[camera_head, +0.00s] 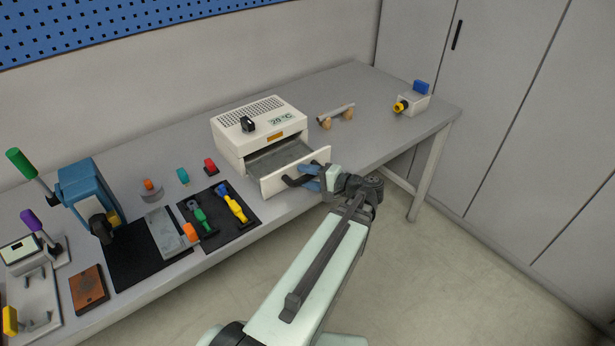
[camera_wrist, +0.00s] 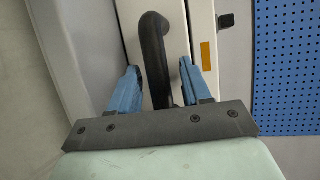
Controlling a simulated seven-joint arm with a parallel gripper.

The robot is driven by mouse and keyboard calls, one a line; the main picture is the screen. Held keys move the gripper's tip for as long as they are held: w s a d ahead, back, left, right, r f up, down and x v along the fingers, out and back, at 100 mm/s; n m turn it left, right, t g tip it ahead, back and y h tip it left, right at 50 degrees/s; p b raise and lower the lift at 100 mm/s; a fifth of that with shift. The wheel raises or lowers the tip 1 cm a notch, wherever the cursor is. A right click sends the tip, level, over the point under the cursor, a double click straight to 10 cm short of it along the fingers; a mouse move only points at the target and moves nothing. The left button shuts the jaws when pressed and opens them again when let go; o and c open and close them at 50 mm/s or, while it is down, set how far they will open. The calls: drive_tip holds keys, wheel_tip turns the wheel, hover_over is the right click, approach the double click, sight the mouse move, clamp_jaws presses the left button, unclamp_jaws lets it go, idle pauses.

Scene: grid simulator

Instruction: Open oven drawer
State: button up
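The white oven (camera_head: 262,128) stands on the workbench, with a display reading about 20 °C and a vented top. Its drawer (camera_head: 285,157) is pulled out toward the front, showing a grey, empty-looking inside. The drawer's black handle (camera_head: 291,182) is on its white front panel. My gripper (camera_head: 307,177) is at the handle. In the wrist view the handle (camera_wrist: 154,55) stands between the two blue fingers of my gripper (camera_wrist: 159,73). The fingers are apart, with visible gaps on both sides of the handle. Part of the handle is hidden by the gripper in the head view.
The grey workbench (camera_head: 385,125) has free room right of the oven. A bar on round wooden feet (camera_head: 337,116) and a small white device (camera_head: 413,102) stand there. Tools on black mats (camera_head: 233,232) and a blue press (camera_head: 88,190) are at left. Grey cabinets (camera_head: 500,110) stand behind.

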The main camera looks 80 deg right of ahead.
drive_tip(key=v, duration=1.4)
idle(0.7)
